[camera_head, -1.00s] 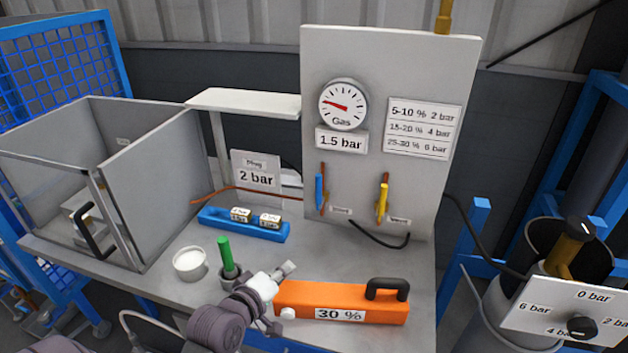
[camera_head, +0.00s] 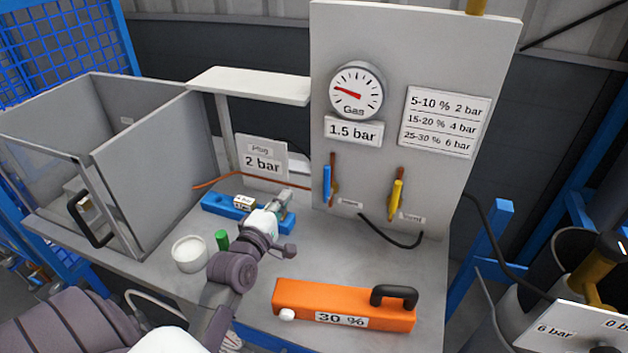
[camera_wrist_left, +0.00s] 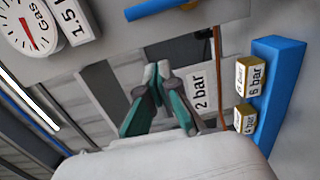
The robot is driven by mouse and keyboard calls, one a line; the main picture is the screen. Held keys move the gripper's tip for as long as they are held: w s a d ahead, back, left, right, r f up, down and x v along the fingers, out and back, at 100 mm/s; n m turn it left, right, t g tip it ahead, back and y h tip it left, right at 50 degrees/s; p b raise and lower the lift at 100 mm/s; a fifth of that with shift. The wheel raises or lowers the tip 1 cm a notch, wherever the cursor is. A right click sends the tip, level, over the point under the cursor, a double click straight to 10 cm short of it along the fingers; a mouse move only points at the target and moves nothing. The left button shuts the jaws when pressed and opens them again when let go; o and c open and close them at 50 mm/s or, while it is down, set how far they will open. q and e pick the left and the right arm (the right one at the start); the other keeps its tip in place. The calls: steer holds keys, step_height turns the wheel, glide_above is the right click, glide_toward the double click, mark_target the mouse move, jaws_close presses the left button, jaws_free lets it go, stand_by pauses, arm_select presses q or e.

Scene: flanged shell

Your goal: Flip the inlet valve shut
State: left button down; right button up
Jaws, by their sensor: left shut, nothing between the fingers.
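The grey panel (camera_head: 395,60) carries two upright valve levers, a blue one (camera_head: 327,183) on the left and a yellow one (camera_head: 396,198) on the right. The label by the blue lever is too blurred to read; the yellow one's seems to read Vent. The blue lever also shows at the top of the left wrist view (camera_wrist_left: 155,9). My left gripper (camera_head: 284,194) is shut and empty, left of and a little below the blue lever, apart from it. Its closed fingers show in the left wrist view (camera_wrist_left: 157,72). My right gripper is not in view.
A blue holder (camera_head: 224,208) with small labelled blocks lies behind my left gripper. A 2 bar sign (camera_head: 262,160) stands behind. A white cup (camera_head: 189,253), an orange 30 % block (camera_head: 300,297) and a gas gauge (camera_head: 356,90) are nearby. The table before the levers is mostly clear.

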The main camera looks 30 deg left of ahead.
mark_target(328, 182)
arm_select(q)
steer(key=w+d+p, duration=0.2)
steer(key=w+p, duration=0.1)
steer(key=w, duration=0.6)
steer(key=shift+d, duration=0.15)
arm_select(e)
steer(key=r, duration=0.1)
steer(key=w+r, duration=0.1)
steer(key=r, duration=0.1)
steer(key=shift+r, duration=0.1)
